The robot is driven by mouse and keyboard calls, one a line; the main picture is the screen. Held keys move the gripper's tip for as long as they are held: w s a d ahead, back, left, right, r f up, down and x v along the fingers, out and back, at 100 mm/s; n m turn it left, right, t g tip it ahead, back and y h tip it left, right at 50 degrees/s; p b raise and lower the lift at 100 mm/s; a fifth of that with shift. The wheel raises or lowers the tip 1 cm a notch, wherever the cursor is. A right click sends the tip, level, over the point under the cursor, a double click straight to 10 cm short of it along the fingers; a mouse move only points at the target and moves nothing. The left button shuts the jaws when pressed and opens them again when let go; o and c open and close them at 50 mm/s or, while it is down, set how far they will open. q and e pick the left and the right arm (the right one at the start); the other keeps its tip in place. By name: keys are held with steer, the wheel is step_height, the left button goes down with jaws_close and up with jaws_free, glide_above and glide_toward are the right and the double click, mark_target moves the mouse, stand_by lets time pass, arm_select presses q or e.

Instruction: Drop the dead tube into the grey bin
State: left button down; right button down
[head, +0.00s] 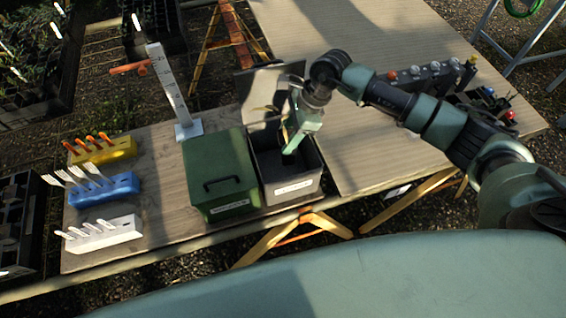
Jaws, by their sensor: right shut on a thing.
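The grey bin (292,189) stands open on the table, with a white label on its front and its lid (272,86) raised behind it. My right gripper (291,146) points down over the open mouth of the bin. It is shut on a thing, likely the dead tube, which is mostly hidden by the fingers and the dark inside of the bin. I cannot tell how the tube is tilted. My left gripper is not in view.
A green box (212,172) with a shut, handled lid touches or nearly touches the bin's left side. Yellow (118,150), blue (118,187) and white (118,235) racks hold tubes at the left. A white post (170,85) stands behind. Bare table lies right of the bin.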

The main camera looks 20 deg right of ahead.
steer(key=c, duration=1)
jaws_free()
steer(key=o, duration=0.3)
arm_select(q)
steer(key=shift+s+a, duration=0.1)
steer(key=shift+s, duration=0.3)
arm_select(e)
steer(key=shift+o, duration=0.2)
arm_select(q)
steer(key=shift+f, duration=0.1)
arm_select(e)
steer(key=shift+d+r, duration=0.1)
